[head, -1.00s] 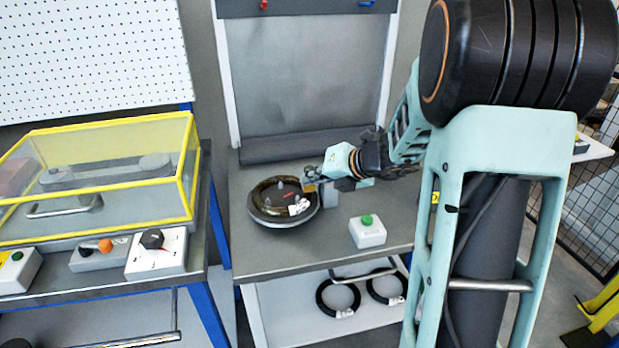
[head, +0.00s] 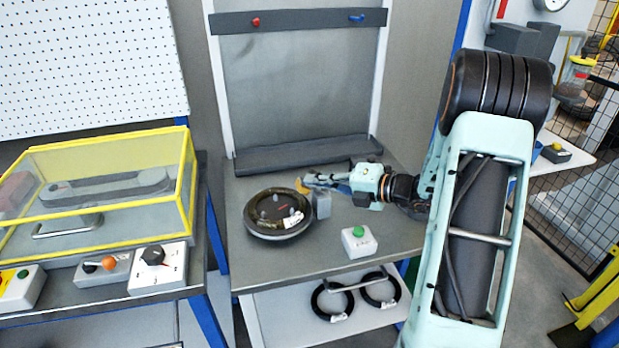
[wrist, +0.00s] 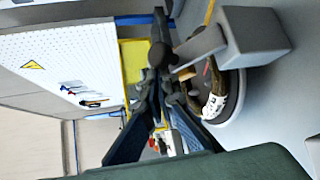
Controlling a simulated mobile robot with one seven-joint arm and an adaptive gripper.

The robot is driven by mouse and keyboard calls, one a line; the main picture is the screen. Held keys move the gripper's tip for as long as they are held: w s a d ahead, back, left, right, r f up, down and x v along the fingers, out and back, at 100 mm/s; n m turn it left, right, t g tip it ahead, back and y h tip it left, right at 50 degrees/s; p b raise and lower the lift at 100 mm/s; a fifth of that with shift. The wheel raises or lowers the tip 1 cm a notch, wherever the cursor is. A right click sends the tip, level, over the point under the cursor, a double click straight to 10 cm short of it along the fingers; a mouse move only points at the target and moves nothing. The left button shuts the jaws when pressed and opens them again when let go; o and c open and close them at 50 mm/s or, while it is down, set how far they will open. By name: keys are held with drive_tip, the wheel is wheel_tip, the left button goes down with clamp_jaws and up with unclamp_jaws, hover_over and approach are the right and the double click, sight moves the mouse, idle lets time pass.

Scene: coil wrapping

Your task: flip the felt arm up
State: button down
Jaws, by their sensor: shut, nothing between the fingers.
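The felt arm's grey post block (head: 321,205) stands at the right edge of the round turntable (head: 278,231). In the wrist view the block (wrist: 255,38) is large at upper right, and a thin grey bar (wrist: 200,48) runs from it toward the turntable (wrist: 232,112). A small yellow-orange piece (head: 301,186) shows behind the block; I cannot tell whether it belongs to the felt arm. My gripper (head: 312,180) is shut and empty, just behind the block above the table. In the wrist view its fingers (wrist: 158,40) meet left of the bar; contact is unclear.
A white box with a green button (head: 359,241) stands at the table's front right. Black coils (head: 333,300) lie on the shelf below. A yellow-framed clear cover (head: 95,185) stands on the left bench. The table behind the turntable is clear up to a dark ledge (head: 305,155).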

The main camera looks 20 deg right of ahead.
drive_tip(key=d+m+t+y+p, duration=0.2)
drive_tip(key=d+m+t+y, duration=0.2)
drive_tip(key=d+m, duration=0.3)
drive_tip(key=shift+f+t+y, duration=0.3)
drive_tip(key=shift+f+t, duration=0.1)
drive_tip(key=shift+t, duration=0.4)
drive_tip(key=shift+s+d+f, duration=0.1)
drive_tip(key=shift+d+f, duration=0.05)
idle(0.4)
drive_tip(key=s+d, duration=1)
drive_tip(key=shift+s+f, duration=0.3)
drive_tip(key=shift+f, duration=0.15)
drive_tip(key=shift+a, duration=0.1)
